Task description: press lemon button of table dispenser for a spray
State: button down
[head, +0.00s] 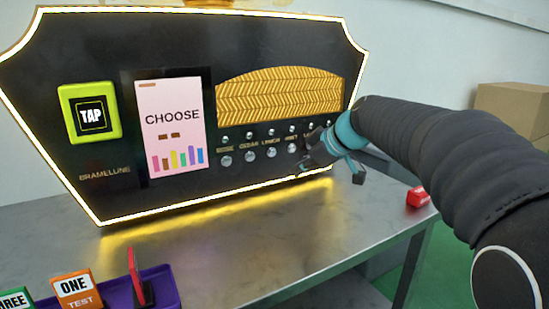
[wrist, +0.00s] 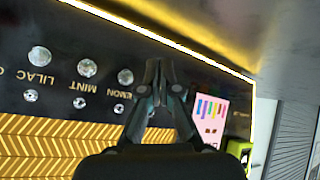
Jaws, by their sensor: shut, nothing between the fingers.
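The dispenser (head: 120,60) is a black panel with a glowing yellow edge, standing on the table. Its lemon button (head: 270,152) is a round silver knob under the LEMON label, in a row with the others. In the wrist view, which is upside down, the lemon button (wrist: 126,76) lies just left of my fingers, and a finger hides part of its label. My gripper (head: 303,169) is shut and empty, near the panel's lower edge, right of the lemon button in the head view. Its fingertips show in the wrist view (wrist: 160,66). I cannot tell whether they touch the panel.
The mint button (wrist: 87,68) and lilac button (wrist: 39,55) sit beside the lemon one. A pink CHOOSE screen (head: 175,135) and a green TAP reader (head: 90,112) are at left. A purple tray (head: 165,285) with cards stands in front. A red block (head: 418,197) lies at right.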

aim_at(272, 152)
jog(key=shift+w+a+r, duration=0.1)
dwell(0.3)
jog(key=w+a+p, duration=0.4)
jog(key=w+p, duration=0.1)
jog(key=w, duration=0.2)
jog(key=shift+a, duration=0.4)
jog(key=shift+w, duration=0.15)
dwell(1.2)
jog(key=shift+w+a, duration=0.25)
